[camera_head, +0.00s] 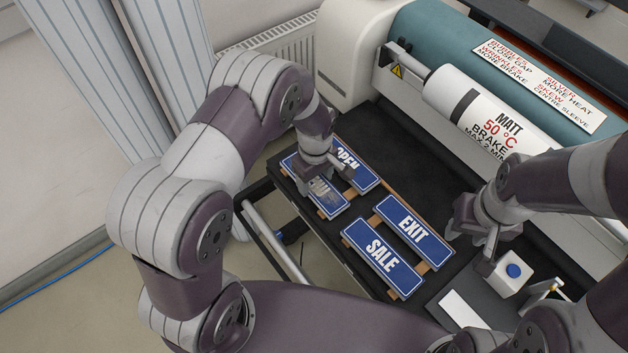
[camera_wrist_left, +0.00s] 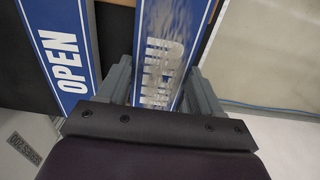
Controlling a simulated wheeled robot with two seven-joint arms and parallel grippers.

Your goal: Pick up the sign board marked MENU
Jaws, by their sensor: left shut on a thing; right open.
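The MENU sign board (camera_head: 328,202) is a blue plate with white letters and a white border, at the left end of the black table. In the left wrist view the MENU sign (camera_wrist_left: 165,40) lies between my two fingers, its letters partly washed out by glare. My left gripper (camera_head: 320,182) is shut across the sign's width; it also shows in the left wrist view (camera_wrist_left: 160,85). I cannot tell whether the sign is clear of its support. My right gripper (camera_head: 468,242) is open, right of the EXIT sign.
The OPEN sign (camera_head: 366,180) lies close beside MENU, and also shows in the wrist view (camera_wrist_left: 62,50). The EXIT sign (camera_head: 415,231) and SALE sign (camera_head: 382,258) lie to the right on wooden strips. A white block with a blue button (camera_head: 506,283) stands near my right gripper. A laminator roller (camera_head: 470,105) is behind.

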